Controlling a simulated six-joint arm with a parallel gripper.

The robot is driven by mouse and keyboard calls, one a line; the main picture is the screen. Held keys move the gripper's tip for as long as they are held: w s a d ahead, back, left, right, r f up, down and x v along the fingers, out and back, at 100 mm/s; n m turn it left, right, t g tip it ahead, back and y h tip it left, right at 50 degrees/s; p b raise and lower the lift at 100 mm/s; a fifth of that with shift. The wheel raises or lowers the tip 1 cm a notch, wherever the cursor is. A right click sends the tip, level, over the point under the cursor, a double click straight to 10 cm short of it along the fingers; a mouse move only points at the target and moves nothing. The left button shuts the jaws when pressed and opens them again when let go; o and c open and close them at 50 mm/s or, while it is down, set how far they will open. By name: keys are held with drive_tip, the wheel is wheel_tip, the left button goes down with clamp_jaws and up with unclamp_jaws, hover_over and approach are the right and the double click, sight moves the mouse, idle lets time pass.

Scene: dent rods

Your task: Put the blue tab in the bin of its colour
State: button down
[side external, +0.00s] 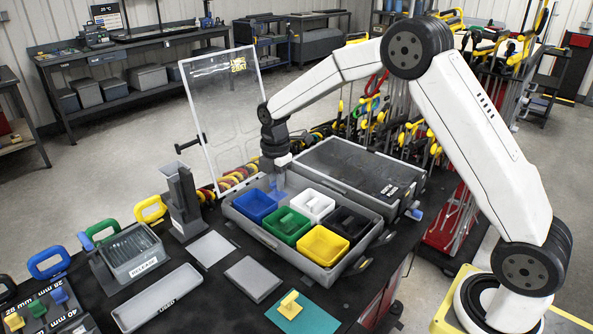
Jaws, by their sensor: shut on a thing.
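My gripper (279,181) points down at the back of the grey sorting tray (247,231), just behind and right of the blue bin (255,205). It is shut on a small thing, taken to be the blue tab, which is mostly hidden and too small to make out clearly. The blue bin is the back left one of the coloured bins in the tray. I cannot tell how high the gripper is above the bins.
White (312,205), green (288,225), black (348,222) and yellow (323,245) bins share the tray. A clear upright panel (222,115) stands behind left. A grey lidded case (350,170) is right behind. A yellow tab (290,304) sits on a teal mat (318,320) in front.

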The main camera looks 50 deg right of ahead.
drive_tip(key=w, duration=0.1)
drive_tip(key=w+f, duration=0.1)
drive_tip(key=w, duration=0.1)
drive_tip(key=w+f, duration=0.1)
drive_tip(key=shift+w+d+f, duration=0.1)
drive_tip(key=shift+w, duration=0.25)
drive_tip(key=shift+w+d+f, duration=0.1)
drive_tip(key=shift+w+f, duration=1)
drive_tip(key=shift+f, duration=0.25)
drive_tip(key=shift+w+f, duration=1.05)
drive_tip(key=shift+f, duration=0.25)
drive_tip(key=shift+w+f, duration=0.2)
drive_tip(key=shift+f, duration=1.5)
drive_tip(key=shift+f, duration=0.15)
drive_tip(key=c, duration=0.6)
unclamp_jaws()
drive_tip(key=shift+c, duration=0.2)
